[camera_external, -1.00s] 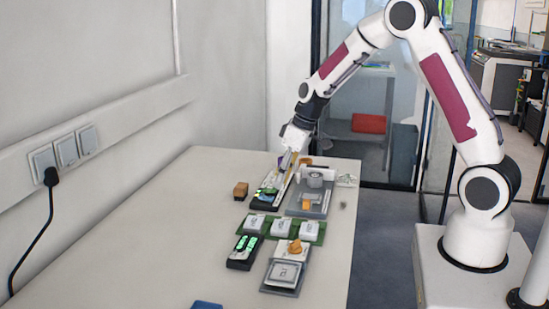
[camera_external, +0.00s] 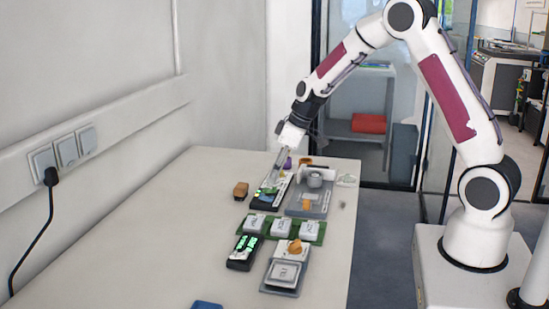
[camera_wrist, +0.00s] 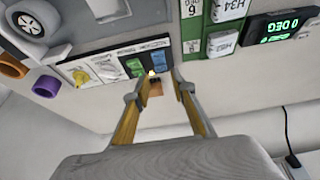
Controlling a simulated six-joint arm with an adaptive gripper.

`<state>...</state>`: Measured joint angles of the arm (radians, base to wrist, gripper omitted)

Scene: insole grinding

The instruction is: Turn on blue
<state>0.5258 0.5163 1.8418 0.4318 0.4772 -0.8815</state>
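The switch panel has a blue switch (camera_wrist: 158,62) and, beside it, a green switch (camera_wrist: 134,67); both show in the wrist view just beyond my fingertips. In the external view the panel (camera_external: 270,192) lies on the table under my gripper (camera_external: 271,183). In the wrist view my gripper (camera_wrist: 154,84) is open, with its two yellowish fingers apart and nothing held between them. The fingertips are close to the panel's edge by the blue switch; I cannot tell if they touch it. A small bright yellow spot shows between the blue switch and the fingertips.
The panel also carries yellow and white knobs (camera_wrist: 80,76). A brown block (camera_external: 241,189) stands left of it. A grey device (camera_external: 314,190) is to its right, and a green board with white blocks (camera_external: 282,228) and a display unit (camera_external: 245,251) are nearer. The table's left side is clear.

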